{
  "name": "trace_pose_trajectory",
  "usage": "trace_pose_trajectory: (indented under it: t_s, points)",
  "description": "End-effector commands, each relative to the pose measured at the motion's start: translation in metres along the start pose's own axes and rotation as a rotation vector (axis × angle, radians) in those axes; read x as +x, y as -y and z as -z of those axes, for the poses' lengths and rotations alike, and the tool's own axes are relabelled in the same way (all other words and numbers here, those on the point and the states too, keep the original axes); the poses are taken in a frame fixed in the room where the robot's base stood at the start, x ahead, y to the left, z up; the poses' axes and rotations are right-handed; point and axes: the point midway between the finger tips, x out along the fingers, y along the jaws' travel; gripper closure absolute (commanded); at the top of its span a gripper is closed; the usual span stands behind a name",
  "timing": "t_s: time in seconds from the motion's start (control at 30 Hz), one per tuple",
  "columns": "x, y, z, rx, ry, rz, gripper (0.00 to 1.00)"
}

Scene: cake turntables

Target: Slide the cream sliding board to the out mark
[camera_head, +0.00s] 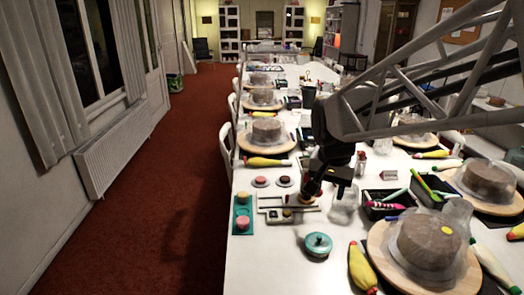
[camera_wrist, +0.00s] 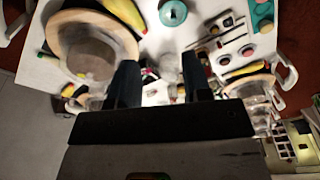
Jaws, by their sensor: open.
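A small cream board (camera_head: 268,203) lies flat on the white table beside the teal tray, with thin grey rods and small dark pieces on or next to it. It appears to be the sliding board; it also shows small near the top right of the wrist view (camera_wrist: 236,31). My gripper (camera_head: 327,187) points down over the table, to the right of the board and apart from it. In the wrist view its two dark fingers (camera_wrist: 160,78) are spread with nothing held between them. I cannot make out an out mark.
A teal tray (camera_head: 242,226) with round pieces stands at the left table edge. A teal lidded pot (camera_head: 318,243) is in front of the board. A clear jar (camera_head: 344,205) is close to my gripper. Caked turntables (camera_head: 377,244), yellow piping bags (camera_head: 361,268) and black trays crowd the right.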

Motion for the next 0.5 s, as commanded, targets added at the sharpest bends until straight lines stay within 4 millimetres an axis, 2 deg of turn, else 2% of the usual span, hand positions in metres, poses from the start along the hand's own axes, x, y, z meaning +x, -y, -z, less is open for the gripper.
trace_pose_trajectory:
  t_s: [0.1, 0.5]
  points:
    - [0.009, 0.015, 0.025, 0.063, 0.008, -0.013, 0.55]
    - [0.048, 0.065, 0.106, 0.289, 0.02, -0.055, 0.55]
